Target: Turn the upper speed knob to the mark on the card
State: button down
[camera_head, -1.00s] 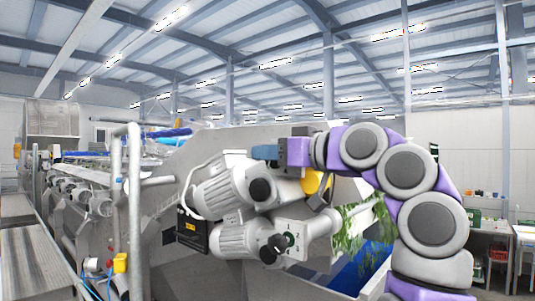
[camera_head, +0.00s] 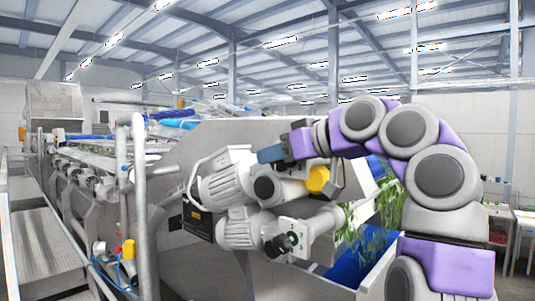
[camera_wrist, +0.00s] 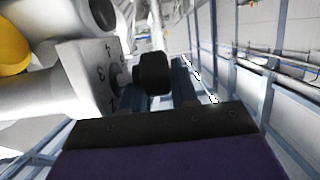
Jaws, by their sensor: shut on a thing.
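In the wrist view the black upper speed knob (camera_wrist: 153,73) sits between my gripper's blue fingers (camera_wrist: 160,88). My gripper is shut on it. In the head view my gripper (camera_head: 268,154) is at the upper grey motor unit (camera_head: 228,185), and the knob is hidden there. A lower dark knob (camera_head: 280,244) stands free on the lower motor unit (camera_head: 238,229). I cannot make out the card in either view.
A yellow cap (camera_head: 318,179) sits close to my gripper, beside the upper unit. Upright metal pipes (camera_head: 138,200) stand to the left. A chute with leafy greens (camera_head: 375,235) and blue belt (camera_head: 352,268) lies below my arm. A dark labelled box (camera_head: 198,222) is left of the motors.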

jog(key=shift+d+r, duration=0.1)
jog(key=c, duration=1.2)
grip_release()
jog(key=shift+s+d, duration=0.1)
jog(key=shift+d, duration=0.05)
jog(key=shift+c, duration=0.2)
jog(key=shift+s+d, duration=0.15)
jog(key=shift+d, duration=0.3)
jog(key=shift+a, duration=0.1)
jog(key=shift+w+a, duration=0.2)
jog(key=shift+a, duration=0.5)
jog(key=p+v, duration=0.1)
jog(key=v, duration=1.6)
jog(key=shift+d, duration=0.35)
jog(key=shift+w+a, duration=0.1)
jog(key=shift+w, duration=0.05)
